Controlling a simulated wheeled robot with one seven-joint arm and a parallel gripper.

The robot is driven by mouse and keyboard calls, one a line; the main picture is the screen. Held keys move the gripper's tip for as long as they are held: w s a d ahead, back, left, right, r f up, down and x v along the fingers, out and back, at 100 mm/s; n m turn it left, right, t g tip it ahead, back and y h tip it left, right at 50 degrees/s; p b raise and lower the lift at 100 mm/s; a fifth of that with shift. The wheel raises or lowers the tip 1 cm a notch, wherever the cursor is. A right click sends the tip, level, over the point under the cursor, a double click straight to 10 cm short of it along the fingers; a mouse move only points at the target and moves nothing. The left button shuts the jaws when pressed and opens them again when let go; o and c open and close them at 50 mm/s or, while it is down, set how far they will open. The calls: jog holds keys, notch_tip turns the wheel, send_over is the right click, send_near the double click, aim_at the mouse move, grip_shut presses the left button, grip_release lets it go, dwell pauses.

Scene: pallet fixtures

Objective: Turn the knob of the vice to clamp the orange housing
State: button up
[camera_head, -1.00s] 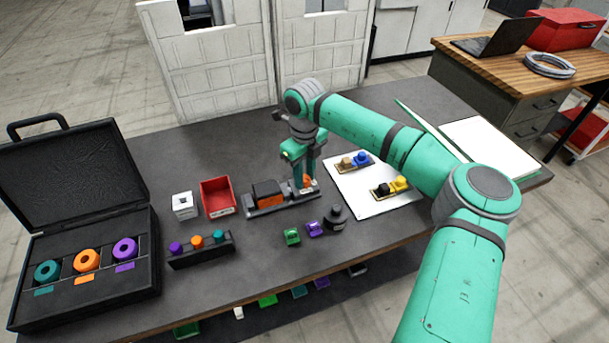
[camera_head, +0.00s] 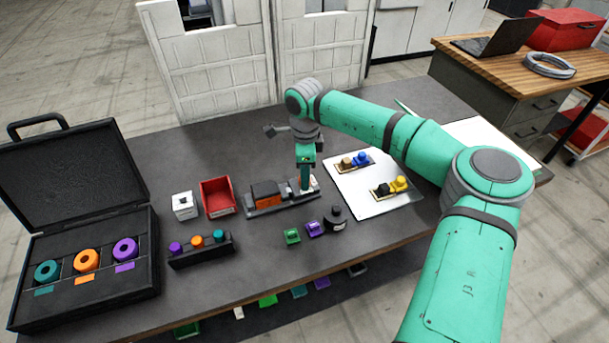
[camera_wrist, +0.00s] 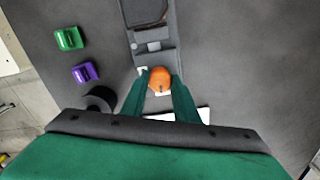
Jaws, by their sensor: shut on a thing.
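The grey vice (camera_head: 284,205) lies on the dark table in the middle of the head view; it also shows at the top of the wrist view (camera_wrist: 152,48). The orange housing (camera_head: 271,201), with a black top, sits in the left part of the vice. In the wrist view the housing is cut off at the top edge. The round orange knob (camera_wrist: 160,78) is at the vice's other end. My gripper (camera_head: 305,189) points down over that end and is shut on the knob, one green finger on each side. In the head view the fingers hide the knob.
A white board (camera_head: 372,205) with small coloured parts lies right of the vice. Green (camera_head: 292,236) and purple (camera_head: 314,229) blocks and a black cylinder (camera_head: 335,218) stand in front. A red bin (camera_head: 218,198), a white block (camera_head: 183,206) and an open black case (camera_head: 85,250) are left.

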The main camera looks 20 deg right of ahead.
jog(key=shift+a+n, duration=0.1)
jog(key=shift+n, duration=0.4)
jog(key=o, duration=1.1)
jog(key=shift+c, duration=0.2)
jog(key=shift+r, duration=0.15)
notch_tip(320, 180, up, 11)
jog(key=shift+f, duration=0.2)
